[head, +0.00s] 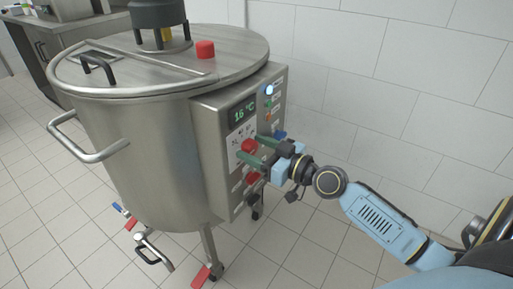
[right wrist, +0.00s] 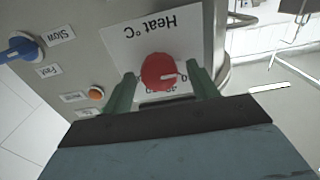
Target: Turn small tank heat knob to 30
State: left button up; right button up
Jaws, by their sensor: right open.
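The small steel tank (head: 160,150) stands at the left with a control box on its side. Its display (head: 243,113) reads 16 °C. The red heat knob (head: 248,146) is on the box front. In the right wrist view the knob (right wrist: 158,72) has a white pointer mark and a plate (right wrist: 145,30) reading "Heat °C" upside down. My right gripper (head: 250,149) is open, its two green fingers (right wrist: 163,80) on either side of the knob, with gaps showing. Part of the dial's numbers is hidden behind the knob and gripper. My left gripper is not in view.
A blue knob (right wrist: 20,47) with Slow and Fast labels and an orange button (right wrist: 96,94) are near the heat knob. Another red knob (head: 252,178) is below. Tiled floor (head: 290,240) is clear at the front.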

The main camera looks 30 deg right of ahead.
jog(key=shift+c, duration=0.5)
jog(key=c, duration=0.9)
jog(key=shift+m, duration=0.3)
jog(key=m, duration=0.2)
jog(key=shift+m, duration=0.4)
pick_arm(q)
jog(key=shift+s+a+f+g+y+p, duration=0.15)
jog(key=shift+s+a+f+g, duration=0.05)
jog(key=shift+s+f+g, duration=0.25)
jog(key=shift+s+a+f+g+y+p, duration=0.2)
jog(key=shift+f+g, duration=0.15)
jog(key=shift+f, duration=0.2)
pick_arm(e)
jog(key=shift+d+m, duration=0.15)
jog(key=shift+m, duration=1.95)
